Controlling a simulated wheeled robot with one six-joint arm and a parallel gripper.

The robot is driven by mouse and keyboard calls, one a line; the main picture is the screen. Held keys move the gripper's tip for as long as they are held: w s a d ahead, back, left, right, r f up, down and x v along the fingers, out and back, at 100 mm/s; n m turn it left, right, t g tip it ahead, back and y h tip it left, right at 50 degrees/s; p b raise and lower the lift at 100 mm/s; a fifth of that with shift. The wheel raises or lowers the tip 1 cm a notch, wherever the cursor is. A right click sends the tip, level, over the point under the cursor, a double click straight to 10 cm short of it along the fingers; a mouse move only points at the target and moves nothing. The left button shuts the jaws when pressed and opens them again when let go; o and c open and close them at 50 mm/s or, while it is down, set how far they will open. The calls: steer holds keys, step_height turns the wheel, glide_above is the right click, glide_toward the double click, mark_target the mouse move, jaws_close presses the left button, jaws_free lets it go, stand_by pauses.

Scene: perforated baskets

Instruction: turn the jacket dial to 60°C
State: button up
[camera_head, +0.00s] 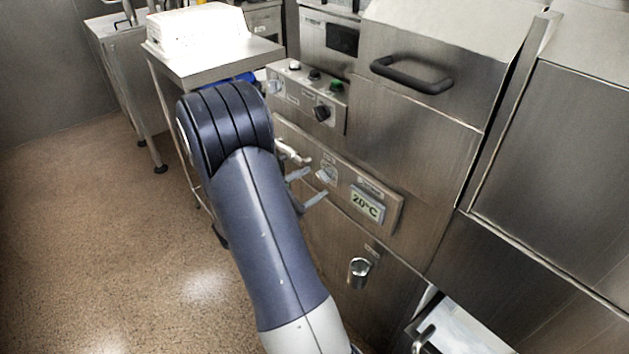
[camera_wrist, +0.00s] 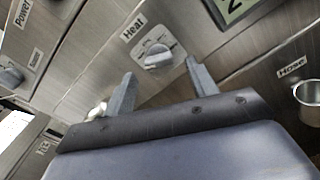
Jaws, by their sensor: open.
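The dial (camera_head: 327,175) is a pale knob on the steel front panel. In the wrist view the dial (camera_wrist: 157,56) sits below a label reading "Heat", with its scale too small to read. A display (camera_head: 367,206) to its right reads 20°C; only its lower edge (camera_wrist: 232,8) shows in the wrist view. My gripper (camera_head: 316,183) is open and empty in front of the panel. In the wrist view my gripper (camera_wrist: 160,70) has one finger on each side of the dial's position, apart from it; the exact depth gap cannot be told.
A hose holder (camera_head: 359,272) sits below the display. An upper control panel (camera_head: 305,93) carries several knobs. A lid with a black handle (camera_head: 412,76) is above right. A white basket (camera_head: 200,35) stands on a steel table (camera_head: 232,63). The floor (camera_head: 90,240) at left is clear.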

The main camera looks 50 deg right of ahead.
steer(key=shift+s+d, duration=0.1)
steer(key=shift+d, duration=0.9)
steer(key=shift+c, duration=0.5)
steer(key=c, duration=0.9)
steer(key=shift+f+m+b, duration=0.15)
steer(key=shift+m+b, duration=0.15)
steer(key=shift+b, duration=0.35)
steer(key=m+b, duration=1.2)
steer(key=b, duration=0.7)
steer(key=shift+r, duration=0.3)
